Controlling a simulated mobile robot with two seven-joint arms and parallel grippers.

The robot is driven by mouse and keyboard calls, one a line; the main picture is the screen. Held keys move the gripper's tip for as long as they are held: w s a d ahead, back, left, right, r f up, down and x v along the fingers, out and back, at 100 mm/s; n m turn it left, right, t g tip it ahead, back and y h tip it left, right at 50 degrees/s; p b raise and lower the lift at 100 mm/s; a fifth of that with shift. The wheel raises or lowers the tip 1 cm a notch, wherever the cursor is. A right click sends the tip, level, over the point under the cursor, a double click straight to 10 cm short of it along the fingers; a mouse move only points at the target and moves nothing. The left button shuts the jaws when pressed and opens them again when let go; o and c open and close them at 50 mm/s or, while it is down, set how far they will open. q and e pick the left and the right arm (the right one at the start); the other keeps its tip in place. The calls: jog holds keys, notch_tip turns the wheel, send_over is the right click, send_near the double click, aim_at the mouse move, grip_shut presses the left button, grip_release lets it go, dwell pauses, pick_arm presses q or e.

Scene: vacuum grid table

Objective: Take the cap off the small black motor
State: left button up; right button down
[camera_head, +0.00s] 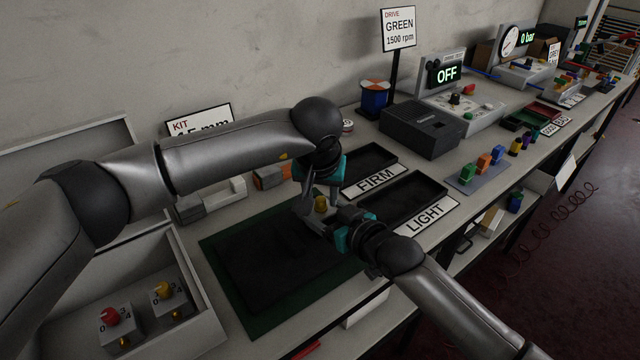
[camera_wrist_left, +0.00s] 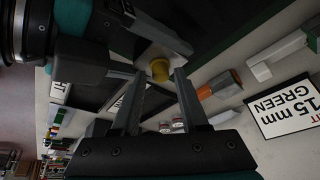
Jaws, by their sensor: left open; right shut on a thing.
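A small yellow cap (camera_head: 321,204) shows between my two grippers, above the right side of the dark mat. It also shows in the left wrist view (camera_wrist_left: 160,69). My right gripper (camera_head: 318,221) is shut on the small black motor just under the cap; the motor's dark body is mostly hidden by the fingers. My left gripper (camera_head: 316,196) is open and comes down from above. In the left wrist view its two fingertips (camera_wrist_left: 159,73) lie on either side of the cap with gaps. I cannot tell whether they touch it.
The dark mat with a green border (camera_head: 222,262) lies below. Trays marked FIRM (camera_head: 376,180) and LIGHT (camera_head: 428,215) stand just right of the grippers. A box (camera_head: 207,305) with red and yellow knob units is at the lower left. Grey and orange blocks (camera_head: 268,177) lie behind my left arm.

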aim_at(321, 201)
pick_arm(q)
jog(key=shift+w+f, duration=0.1)
jog(key=shift+f, duration=0.25)
jog(key=shift+c, duration=0.3)
grip_shut()
jog(key=shift+r, duration=0.15)
dwell(0.5)
jog(key=shift+r, duration=1)
jog(key=shift+r, duration=2.05)
pick_arm(e)
grip_release()
